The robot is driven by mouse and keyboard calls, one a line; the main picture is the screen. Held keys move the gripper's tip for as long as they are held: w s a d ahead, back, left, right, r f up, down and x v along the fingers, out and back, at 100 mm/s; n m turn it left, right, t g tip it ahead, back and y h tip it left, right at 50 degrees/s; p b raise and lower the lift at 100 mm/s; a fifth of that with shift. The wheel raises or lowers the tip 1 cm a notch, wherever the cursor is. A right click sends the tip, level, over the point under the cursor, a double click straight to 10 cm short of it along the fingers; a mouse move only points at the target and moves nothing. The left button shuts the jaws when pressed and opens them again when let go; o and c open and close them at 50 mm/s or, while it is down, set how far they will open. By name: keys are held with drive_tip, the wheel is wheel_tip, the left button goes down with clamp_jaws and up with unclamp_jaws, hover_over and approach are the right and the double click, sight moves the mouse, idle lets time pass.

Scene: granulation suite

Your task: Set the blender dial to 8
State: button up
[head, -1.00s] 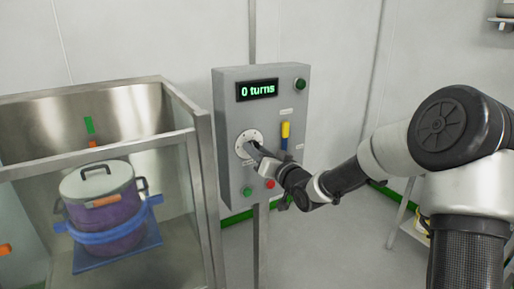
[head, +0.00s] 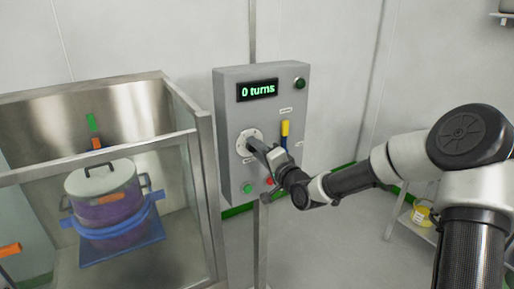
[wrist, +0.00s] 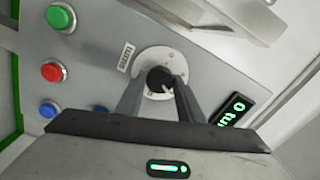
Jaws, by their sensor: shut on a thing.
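The blender dial is a black knob (wrist: 159,79) on a round pale plate (wrist: 163,68), on the front of a grey control box (head: 228,180). In the head view the plate (head: 247,143) shows at the box's left, with the knob hidden behind my gripper. My gripper (wrist: 158,86) is shut on the knob, one finger on each side; it also shows in the head view (head: 256,146). The dial's numbers are too small to read. The box's display (head: 258,90) reads "0 turns".
A green button (head: 300,83) is at the box's top right. A yellow-and-blue lever (head: 285,134) is right of the dial. Red (wrist: 53,71), green (wrist: 60,16) and blue (wrist: 49,109) buttons are nearby. A metal-framed enclosure (head: 205,190) at left holds a lidded pot (head: 103,184).

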drive_tip(key=shift+m, duration=0.4)
drive_tip(key=o, duration=1.1)
drive_tip(key=shift+c, duration=0.2)
drive_tip(key=shift+s, duration=0.1)
drive_tip(key=p+v, duration=0.1)
drive_tip(key=v, duration=1.6)
drive_tip(key=shift+s+d+f, duration=0.1)
